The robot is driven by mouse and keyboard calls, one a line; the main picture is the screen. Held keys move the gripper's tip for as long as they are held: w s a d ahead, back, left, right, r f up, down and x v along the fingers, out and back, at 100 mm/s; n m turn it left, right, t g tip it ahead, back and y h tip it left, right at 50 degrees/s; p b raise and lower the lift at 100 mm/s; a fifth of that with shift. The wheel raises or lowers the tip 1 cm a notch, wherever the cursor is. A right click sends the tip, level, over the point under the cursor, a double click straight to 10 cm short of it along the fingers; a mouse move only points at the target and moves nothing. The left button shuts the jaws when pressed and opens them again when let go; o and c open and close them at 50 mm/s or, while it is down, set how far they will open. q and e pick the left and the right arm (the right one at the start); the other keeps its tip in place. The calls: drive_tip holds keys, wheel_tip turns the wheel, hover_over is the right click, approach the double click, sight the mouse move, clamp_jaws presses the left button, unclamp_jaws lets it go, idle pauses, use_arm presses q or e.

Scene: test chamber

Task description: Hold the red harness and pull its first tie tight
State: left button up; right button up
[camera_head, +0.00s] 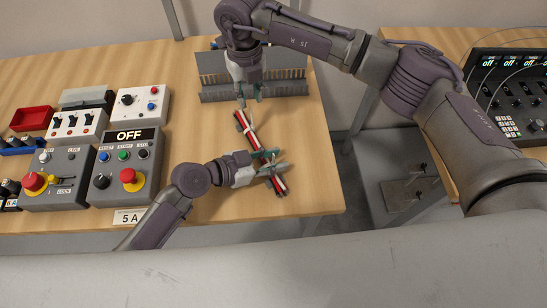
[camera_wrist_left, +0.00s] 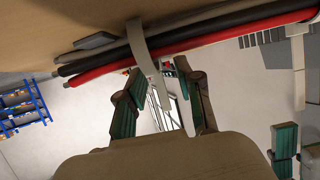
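The harness (camera_head: 247,130), a bundle of red and dark cables, lies slanted near the table's right edge. In the left wrist view the harness (camera_wrist_left: 205,33) crosses the top. One pale tie (camera_wrist_left: 150,70) loops around it with its tail hanging between my left gripper's fingers. A second pale tie (camera_wrist_left: 298,70) hangs at the far right. My left gripper (camera_head: 268,162) is over the harness's lower part; its fingers (camera_wrist_left: 165,85) stand apart. My right gripper (camera_head: 250,100) is at the harness's upper end, fingers apart, and also shows in the left wrist view (camera_wrist_left: 298,148). Its contact with a tie is unclear.
A grey slotted rack (camera_head: 255,90) stands behind the harness. Control boxes with an OFF display (camera_head: 130,135) and red buttons fill the left side, near a red tray (camera_head: 33,118). A second bench (camera_head: 480,70) carries a panel at right, across a gap.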

use_arm(q)
drive_tip(key=v, duration=1.2)
drive_tip(key=shift+a+f, duration=0.1)
